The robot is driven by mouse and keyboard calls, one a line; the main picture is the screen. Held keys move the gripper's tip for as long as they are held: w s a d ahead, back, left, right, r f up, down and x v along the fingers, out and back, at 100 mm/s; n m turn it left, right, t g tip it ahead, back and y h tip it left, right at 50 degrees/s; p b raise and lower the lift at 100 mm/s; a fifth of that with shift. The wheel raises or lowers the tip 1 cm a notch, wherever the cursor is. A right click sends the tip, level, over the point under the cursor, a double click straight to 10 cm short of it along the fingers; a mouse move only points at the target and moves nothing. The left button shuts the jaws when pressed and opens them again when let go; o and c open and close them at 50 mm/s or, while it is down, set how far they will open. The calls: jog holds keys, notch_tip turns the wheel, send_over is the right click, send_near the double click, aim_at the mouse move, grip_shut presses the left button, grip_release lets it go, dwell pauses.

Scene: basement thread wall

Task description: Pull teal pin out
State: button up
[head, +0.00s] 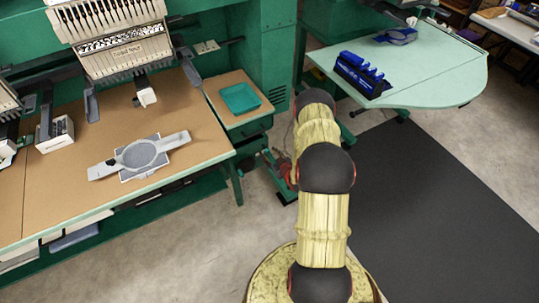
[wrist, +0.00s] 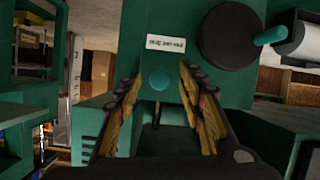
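In the wrist view, a small round teal pin (wrist: 159,81) stands out from a dark green panel (wrist: 178,62), below a white label. My gripper (wrist: 160,74) is open, with one finger on either side of the pin in the picture. A gap shows between the pin and each finger. I cannot tell how deep the pin lies between the fingertips. In the head view my arm hides my gripper, and I cannot make out the pin there.
A black wheel (wrist: 230,35) with a teal handle (wrist: 270,36) is up and right of the pin. The head view shows an embroidery table (head: 70,195) with a hoop (head: 140,155) at left, a teal tray (head: 240,98), and a pale green table (head: 445,75) at right.

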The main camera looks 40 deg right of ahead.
jog(key=v, duration=1.2)
jog(key=shift+a, duration=0.1)
dwell(0.4)
